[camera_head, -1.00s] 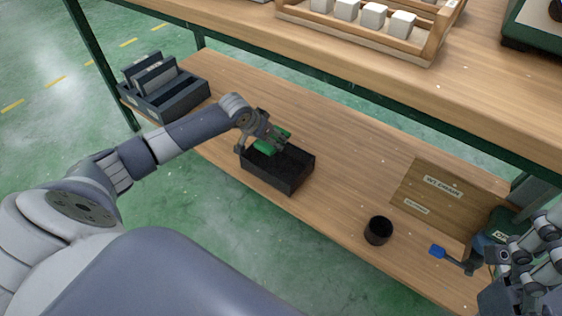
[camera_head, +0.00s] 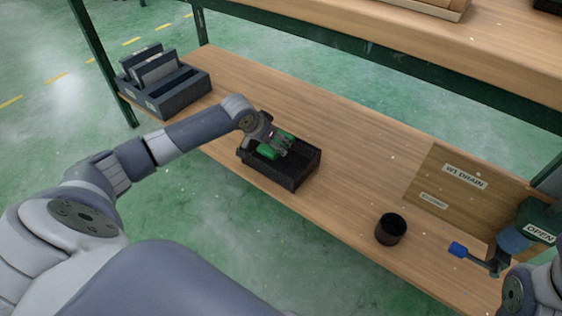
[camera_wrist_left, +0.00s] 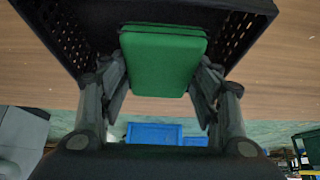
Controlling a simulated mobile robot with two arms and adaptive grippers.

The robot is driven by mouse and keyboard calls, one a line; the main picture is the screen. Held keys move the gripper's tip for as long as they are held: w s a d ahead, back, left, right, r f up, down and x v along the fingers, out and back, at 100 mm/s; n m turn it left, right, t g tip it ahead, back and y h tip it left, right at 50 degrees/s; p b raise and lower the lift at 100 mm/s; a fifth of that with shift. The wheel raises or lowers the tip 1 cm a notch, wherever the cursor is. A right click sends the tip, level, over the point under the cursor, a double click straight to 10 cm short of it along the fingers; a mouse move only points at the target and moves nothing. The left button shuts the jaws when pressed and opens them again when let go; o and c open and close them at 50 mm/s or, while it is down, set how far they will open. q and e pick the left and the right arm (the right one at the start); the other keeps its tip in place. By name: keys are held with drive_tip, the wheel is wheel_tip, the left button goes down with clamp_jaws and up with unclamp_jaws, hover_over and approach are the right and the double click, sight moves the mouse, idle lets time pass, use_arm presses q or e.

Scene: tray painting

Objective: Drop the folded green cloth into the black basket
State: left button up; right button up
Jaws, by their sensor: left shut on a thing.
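The folded green cloth (camera_head: 268,152) is a small, thick pad between the fingers of my left gripper (camera_head: 278,147). In the left wrist view the cloth (camera_wrist_left: 165,70) sits squarely between both fingers, its flat face towards the camera. The gripper is shut on it. The black basket (camera_head: 290,178) stands on the lower wooden shelf, open at the top. The gripper and cloth are over its back left part; I cannot tell whether the cloth touches the floor of the basket. Its perforated wall (camera_wrist_left: 240,30) shows in the left wrist view. My right gripper is out of view.
A dark divided rack (camera_head: 165,90) stands at the shelf's left end. A black cup (camera_head: 391,228) stands to the right. Further right are a wooden board with labels (camera_head: 450,190) and a blue-handled tap (camera_head: 458,249). The upper shelf (camera_head: 420,45) overhangs the back.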

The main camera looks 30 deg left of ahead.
use_arm(q)
drive_tip(key=o, duration=1.2)
drive_tip(key=v, duration=1.2)
